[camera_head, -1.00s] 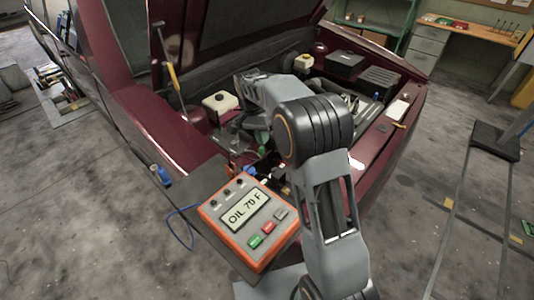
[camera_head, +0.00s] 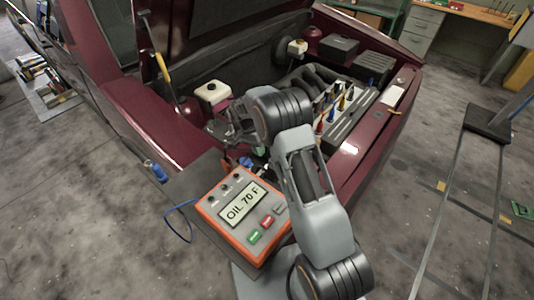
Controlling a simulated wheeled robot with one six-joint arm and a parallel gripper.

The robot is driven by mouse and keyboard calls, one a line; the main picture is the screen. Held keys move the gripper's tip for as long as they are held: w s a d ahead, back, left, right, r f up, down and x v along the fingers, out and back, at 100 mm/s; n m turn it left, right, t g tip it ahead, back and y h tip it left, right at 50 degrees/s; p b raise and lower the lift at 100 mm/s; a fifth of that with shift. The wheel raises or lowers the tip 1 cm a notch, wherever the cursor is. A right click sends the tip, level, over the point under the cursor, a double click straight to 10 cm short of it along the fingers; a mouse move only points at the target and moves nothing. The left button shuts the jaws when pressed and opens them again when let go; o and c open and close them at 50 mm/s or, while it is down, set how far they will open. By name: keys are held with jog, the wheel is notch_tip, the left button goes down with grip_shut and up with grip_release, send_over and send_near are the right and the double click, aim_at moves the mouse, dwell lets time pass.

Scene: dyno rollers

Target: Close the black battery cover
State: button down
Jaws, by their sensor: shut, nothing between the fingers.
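A smooth black box (camera_head: 338,48) sits at the back right of the open engine bay. A black ribbed box (camera_head: 374,66) sits to its right, near the fender. I cannot tell for certain which is the battery or whether its cover is shut. My gripper (camera_head: 222,132) is at the left side of the bay, just below the white reservoir, well left of both boxes. It looks shut and holds nothing. Its fingertips are small and partly lost against dark parts. My arm hides the middle front of the bay.
An orange tester (camera_head: 241,214) reading OIL 70 F stands on the near corner of the car. A white reservoir (camera_head: 212,92) is close behind my gripper. Several coloured-top parts (camera_head: 342,100) stand in the bay. The raised hood and its yellow-handled prop (camera_head: 161,66) are at left.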

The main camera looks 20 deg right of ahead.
jog(key=shift+s+d+r+p, duration=0.1)
jog(key=shift+s+d+p, duration=0.15)
jog(key=shift+s+d, duration=0.5)
jog(key=shift+s+d+p, duration=0.2)
jog(key=shift+s+d, duration=0.2)
jog(key=shift+s, duration=0.5)
